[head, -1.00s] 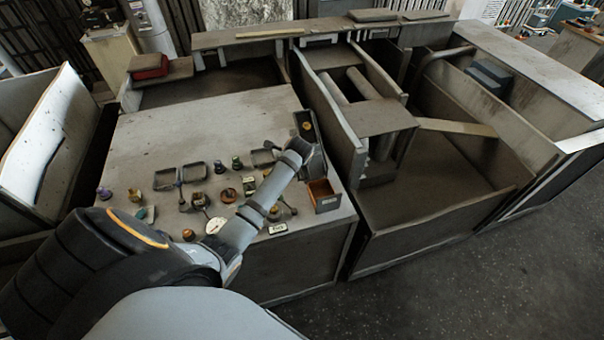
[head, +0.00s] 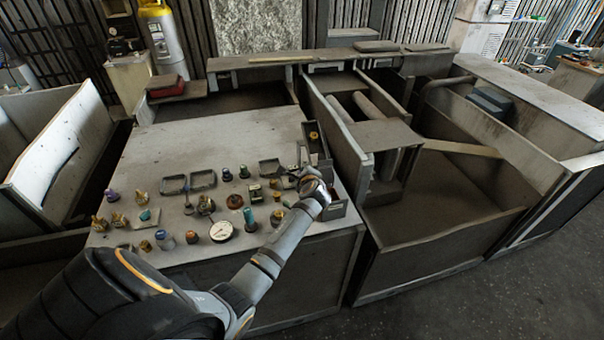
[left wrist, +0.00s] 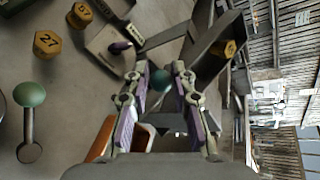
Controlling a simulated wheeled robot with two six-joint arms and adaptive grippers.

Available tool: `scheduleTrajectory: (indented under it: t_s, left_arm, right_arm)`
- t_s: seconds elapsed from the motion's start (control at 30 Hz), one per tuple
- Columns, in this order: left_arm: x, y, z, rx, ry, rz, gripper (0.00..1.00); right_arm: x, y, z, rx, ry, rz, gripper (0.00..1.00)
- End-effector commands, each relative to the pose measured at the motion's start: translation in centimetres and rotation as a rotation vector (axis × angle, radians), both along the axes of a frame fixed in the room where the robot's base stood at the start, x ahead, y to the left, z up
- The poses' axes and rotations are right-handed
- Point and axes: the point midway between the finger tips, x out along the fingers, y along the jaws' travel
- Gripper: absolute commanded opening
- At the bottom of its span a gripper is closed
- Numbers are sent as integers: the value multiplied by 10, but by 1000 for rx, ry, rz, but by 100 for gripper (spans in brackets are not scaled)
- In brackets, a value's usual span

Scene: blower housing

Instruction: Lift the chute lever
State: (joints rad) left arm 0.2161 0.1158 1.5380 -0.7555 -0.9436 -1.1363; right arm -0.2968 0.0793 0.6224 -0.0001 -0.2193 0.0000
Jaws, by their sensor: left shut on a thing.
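My left gripper (head: 306,172) is at the right end of the sloping panel, beside an upright dark box (head: 312,137) with a yellow piece on it. In the left wrist view the fingers (left wrist: 158,74) are shut around a dark teal ball knob (left wrist: 161,80), which looks like the end of the chute lever. The lever's arm is mostly hidden by the fingers. The dark box (left wrist: 224,38) lies just beyond, to the upper right. My right gripper is not in view.
A second lever with a green ball (left wrist: 30,95) stands to the left in the wrist view, near yellow numbered knobs (left wrist: 47,43). A white dial (head: 221,231) and several knobs cover the panel (head: 225,140). An open wood-coloured box (left wrist: 101,140) sits close by the gripper.

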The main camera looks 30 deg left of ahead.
Motion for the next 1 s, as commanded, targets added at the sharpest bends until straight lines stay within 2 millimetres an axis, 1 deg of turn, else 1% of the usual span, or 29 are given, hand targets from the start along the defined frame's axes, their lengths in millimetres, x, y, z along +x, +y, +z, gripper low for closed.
scheduleTrajectory:
  t_s: [0.03, 0.3, 0.33, 0.5, 0.57, 0.87, 0.97, 1.0]
  left_arm:
    - [-5, -5, -17, -24, 24, 0, 0]
    - [-5, -5, -17, -24, 24, 0, 0]
    - [-5, -5, -17, -23, 25, 0, 26]
    - [-4, -5, -15, -21, 22, -1, 49]
    - [-4, -4, -14, -19, 20, 0, 56]
    - [-3, -3, -9, -13, 13, -2, 56]
    - [-7, -8, -6, -14, 12, -3, 56]
    - [-11, -12, -3, -14, 10, -3, 56]
  right_arm:
    - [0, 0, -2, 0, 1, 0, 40]
    - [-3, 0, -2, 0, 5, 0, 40]
    - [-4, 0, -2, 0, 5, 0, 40]
    - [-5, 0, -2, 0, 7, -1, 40]
    - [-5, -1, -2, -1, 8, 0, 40]
    - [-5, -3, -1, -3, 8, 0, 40]
    - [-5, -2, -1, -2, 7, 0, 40]
    - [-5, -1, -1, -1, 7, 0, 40]
